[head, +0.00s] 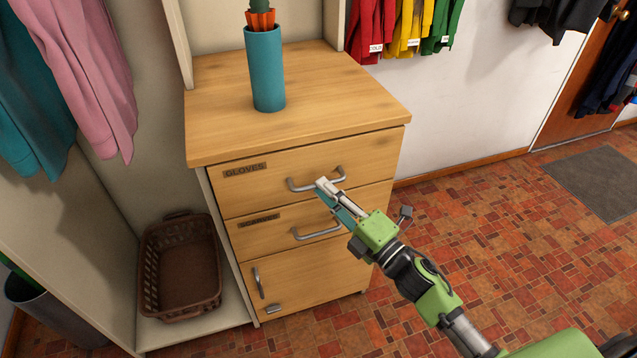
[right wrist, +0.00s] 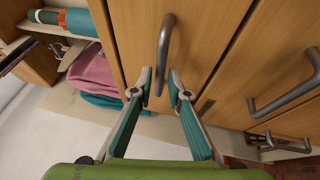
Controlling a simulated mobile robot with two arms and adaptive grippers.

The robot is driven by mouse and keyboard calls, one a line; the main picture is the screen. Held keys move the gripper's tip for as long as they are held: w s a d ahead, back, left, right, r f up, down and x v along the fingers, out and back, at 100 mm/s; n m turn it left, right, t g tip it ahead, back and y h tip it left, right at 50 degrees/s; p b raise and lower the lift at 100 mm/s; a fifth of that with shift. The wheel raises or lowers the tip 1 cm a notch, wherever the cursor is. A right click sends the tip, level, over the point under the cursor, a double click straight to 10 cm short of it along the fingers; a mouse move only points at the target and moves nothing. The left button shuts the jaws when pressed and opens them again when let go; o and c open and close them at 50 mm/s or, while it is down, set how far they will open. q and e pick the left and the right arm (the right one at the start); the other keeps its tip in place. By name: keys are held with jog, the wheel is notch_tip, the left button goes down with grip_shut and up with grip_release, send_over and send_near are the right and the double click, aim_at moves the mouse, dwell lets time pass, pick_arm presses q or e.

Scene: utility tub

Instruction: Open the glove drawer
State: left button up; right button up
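The glove drawer (head: 262,187) is the top drawer of a wooden cabinet, under a label reading GLOVES (head: 245,170). Its front looks flush with the cabinet. Its grey bar handle (head: 300,187) also shows in the right wrist view (right wrist: 165,45). My right gripper (head: 325,187) is at this handle in the head view, covering part of it. In the right wrist view its two fingers (right wrist: 160,88) are apart, with the handle's near end between the tips. I cannot tell whether they touch it. My left gripper is not in view.
A second drawer with its handle (head: 318,232) and a small door (head: 275,285) lie below. A teal vase (head: 266,70) stands on the cabinet top (head: 330,95). A brown basket (head: 180,265) sits at left. The tiled floor (head: 480,215) at right is clear.

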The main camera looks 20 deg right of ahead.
jog(key=shift+x, duration=1.4)
grip_shut()
